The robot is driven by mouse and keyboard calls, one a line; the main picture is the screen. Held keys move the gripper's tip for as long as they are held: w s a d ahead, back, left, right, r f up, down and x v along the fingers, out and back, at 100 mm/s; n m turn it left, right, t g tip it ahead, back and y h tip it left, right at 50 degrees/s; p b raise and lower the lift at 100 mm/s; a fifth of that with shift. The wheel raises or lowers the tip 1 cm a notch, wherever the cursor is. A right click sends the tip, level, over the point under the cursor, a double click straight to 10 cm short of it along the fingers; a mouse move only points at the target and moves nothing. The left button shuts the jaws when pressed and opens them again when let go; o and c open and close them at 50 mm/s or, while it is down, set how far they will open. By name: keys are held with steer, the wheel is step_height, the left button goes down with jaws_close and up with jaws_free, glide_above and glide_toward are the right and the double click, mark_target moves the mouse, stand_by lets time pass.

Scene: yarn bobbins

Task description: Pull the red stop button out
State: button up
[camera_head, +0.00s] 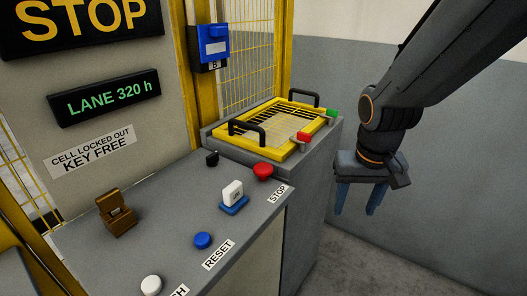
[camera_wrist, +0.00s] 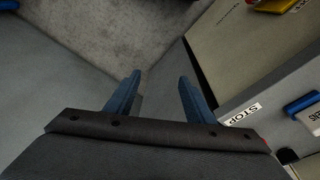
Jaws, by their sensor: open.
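The red stop button (camera_head: 263,171) is a mushroom cap on the grey console top, behind the STOP label (camera_head: 278,193) in the head view. In the wrist view the STOP label (camera_wrist: 243,115) shows at the right; the button is mostly hidden behind my gripper body, with only a speck of red at its edge. My gripper (camera_head: 358,210) hangs to the right of the console, apart from the button, fingers pointing down. In the wrist view its two blue fingers (camera_wrist: 158,90) are spread with nothing between them.
The console (camera_head: 90,240) also bears a blue RESET button (camera_head: 203,240), a white button (camera_head: 151,285), a white-and-blue switch (camera_head: 233,195), a black knob (camera_head: 211,158) and a brown block (camera_head: 116,213). A yellow-framed grid hatch (camera_head: 240,127) with black handles lies behind. Floor (camera_head: 350,255) is free at the right.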

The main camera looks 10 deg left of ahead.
steer(key=w+a+r+n+t+p, duration=0.1)
steer(key=w+a+r, duration=0.15)
steer(key=a, duration=0.35)
steer(key=w+a+r+n+p, duration=0.1)
steer(key=a+r, duration=0.3)
steer(key=a, duration=0.1)
steer(key=t+y+p, duration=0.1)
steer(key=y+p, duration=0.1)
steer(key=p, duration=0.1)
glide_toward(263, 167)
steer(key=shift+n, duration=0.4)
steer(key=shift+p+x, duration=0.4)
steer(key=shift+x, duration=3.7)
